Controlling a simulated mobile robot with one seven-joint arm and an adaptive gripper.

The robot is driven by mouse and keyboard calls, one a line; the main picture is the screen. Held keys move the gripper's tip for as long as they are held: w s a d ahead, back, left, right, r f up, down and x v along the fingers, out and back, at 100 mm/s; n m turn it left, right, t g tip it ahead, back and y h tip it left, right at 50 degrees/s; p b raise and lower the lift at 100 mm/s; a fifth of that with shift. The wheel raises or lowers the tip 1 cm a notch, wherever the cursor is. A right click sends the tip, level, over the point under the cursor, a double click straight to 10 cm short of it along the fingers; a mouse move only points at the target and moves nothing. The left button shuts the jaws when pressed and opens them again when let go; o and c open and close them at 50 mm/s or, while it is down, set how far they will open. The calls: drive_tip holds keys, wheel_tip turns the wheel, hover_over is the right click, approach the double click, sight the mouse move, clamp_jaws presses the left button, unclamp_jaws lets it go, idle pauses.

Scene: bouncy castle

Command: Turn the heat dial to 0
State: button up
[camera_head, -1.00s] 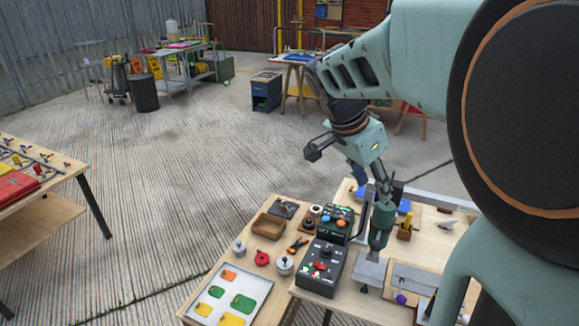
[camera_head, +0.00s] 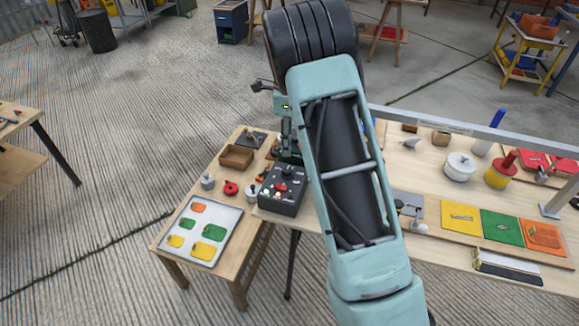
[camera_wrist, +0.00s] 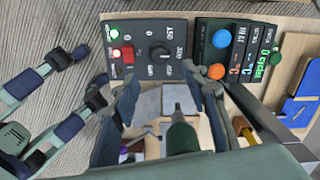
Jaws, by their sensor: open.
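The heat dial (camera_wrist: 158,50) is a black knob on a dark control box (camera_wrist: 143,35), with white numbers around it. Its exact setting is too small to read.
A second box (camera_wrist: 220,55) with blue and orange knobs and a green display sits close on the right. Blue blocks (camera_wrist: 297,110) lie further right. A white tray (camera_head: 217,207) and a wooden box (camera_head: 236,156) lie left of the control box in the head view.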

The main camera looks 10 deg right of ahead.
sight(287, 169)
wheel_tip(287, 169, down, 10)
drive_tip(key=shift+f, duration=0.15)
idle(0.3)
drive_tip(key=shift+c, duration=0.2)
clamp_jaws()
